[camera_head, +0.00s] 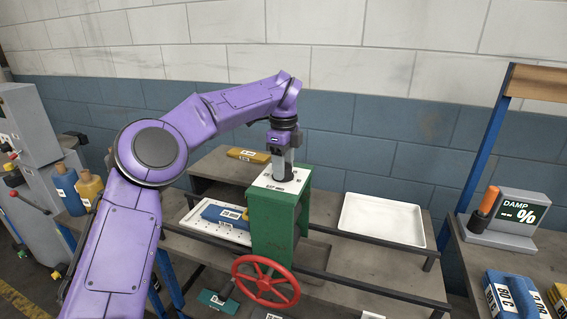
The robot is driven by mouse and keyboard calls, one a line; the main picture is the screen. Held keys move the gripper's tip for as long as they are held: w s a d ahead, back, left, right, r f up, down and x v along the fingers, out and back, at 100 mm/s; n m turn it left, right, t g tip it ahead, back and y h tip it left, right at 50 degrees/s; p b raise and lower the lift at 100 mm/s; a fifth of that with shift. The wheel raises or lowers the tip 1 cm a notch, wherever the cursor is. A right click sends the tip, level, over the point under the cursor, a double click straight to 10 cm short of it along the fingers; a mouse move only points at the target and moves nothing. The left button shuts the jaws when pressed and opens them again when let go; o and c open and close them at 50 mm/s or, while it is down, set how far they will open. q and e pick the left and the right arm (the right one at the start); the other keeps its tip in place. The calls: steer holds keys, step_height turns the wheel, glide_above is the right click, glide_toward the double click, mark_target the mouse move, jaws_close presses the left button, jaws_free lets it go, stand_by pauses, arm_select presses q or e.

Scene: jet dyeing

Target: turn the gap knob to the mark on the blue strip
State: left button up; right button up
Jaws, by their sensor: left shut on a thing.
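A green machine (272,236) with a red handwheel (265,282) on its front stands on the table. Its pale top plate (267,181) carries small dark markings. My left gripper (284,176) points straight down onto this plate and is shut on what appears to be the gap knob, which the fingers hide. The knob's pointer cannot be made out. A blue piece (222,214) with a white label lies on a white perforated tray (195,224) left of the machine. I cannot tell whether it is the blue strip, and no mark is readable. My right gripper is out of view.
An empty white tray (382,220) lies right of the machine. A yellow labelled piece (248,155) lies behind. At right, a damp meter (508,218) and a blue block (515,296) sit on another bench. Bottles (88,187) stand at left.

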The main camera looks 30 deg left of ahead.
arm_select(q)
steer(key=shift+r+m, duration=0.1)
steer(key=shift+m, duration=0.8)
steer(key=o, duration=1)
steer(key=shift+o, duration=0.2)
step_height(320, 180, up, 10)
steer(key=p, duration=0.3)
steer(key=shift+r, duration=0.2)
